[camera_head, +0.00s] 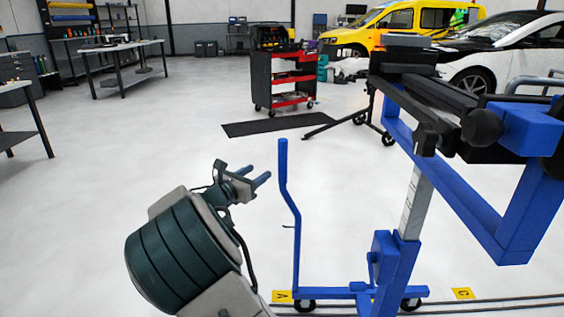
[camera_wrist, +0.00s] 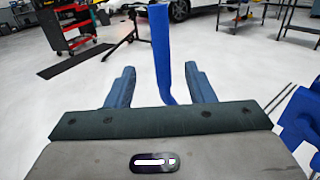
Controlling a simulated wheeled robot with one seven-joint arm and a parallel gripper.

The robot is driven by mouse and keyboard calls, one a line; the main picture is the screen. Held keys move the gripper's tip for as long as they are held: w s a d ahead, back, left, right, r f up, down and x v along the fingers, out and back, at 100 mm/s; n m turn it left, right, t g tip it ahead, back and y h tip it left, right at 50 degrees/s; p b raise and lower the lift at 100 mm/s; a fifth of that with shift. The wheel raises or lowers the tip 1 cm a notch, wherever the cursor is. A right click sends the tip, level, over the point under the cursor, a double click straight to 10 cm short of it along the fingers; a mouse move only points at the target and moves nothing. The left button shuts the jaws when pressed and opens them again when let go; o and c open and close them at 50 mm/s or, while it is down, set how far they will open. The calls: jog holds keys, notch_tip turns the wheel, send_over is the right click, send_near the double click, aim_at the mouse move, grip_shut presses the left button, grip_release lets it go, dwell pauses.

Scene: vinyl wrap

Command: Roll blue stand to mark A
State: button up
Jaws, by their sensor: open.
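The blue stand (camera_head: 403,250) is at the right in the head view, with a post, a low wheeled base and a large upper frame. Its upright bent handle bar (camera_head: 289,205) rises from the left end of the base. My gripper (camera_head: 261,176) is open, just left of the bar, its fingers pointing toward it. In the wrist view the bar (camera_wrist: 161,50) stands between the two fingers of my gripper (camera_wrist: 158,78) in the picture; contact cannot be told. The yellow mark A (camera_head: 282,296) is on the floor beside the base's left wheel.
Another yellow mark (camera_head: 462,293), seemingly C, lies right of the base along dark floor lines. A red-black tool cart (camera_head: 283,80), a black mat (camera_head: 268,124) and cars stand behind. A workbench (camera_head: 122,52) is at the left. The middle floor is clear.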

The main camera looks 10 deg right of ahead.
aim_at(279, 158)
jog(key=b+x, duration=0.3)
jog(key=x, duration=1)
jog(key=shift+w+d, duration=0.2)
jog(key=shift+c, duration=0.3)
grip_shut()
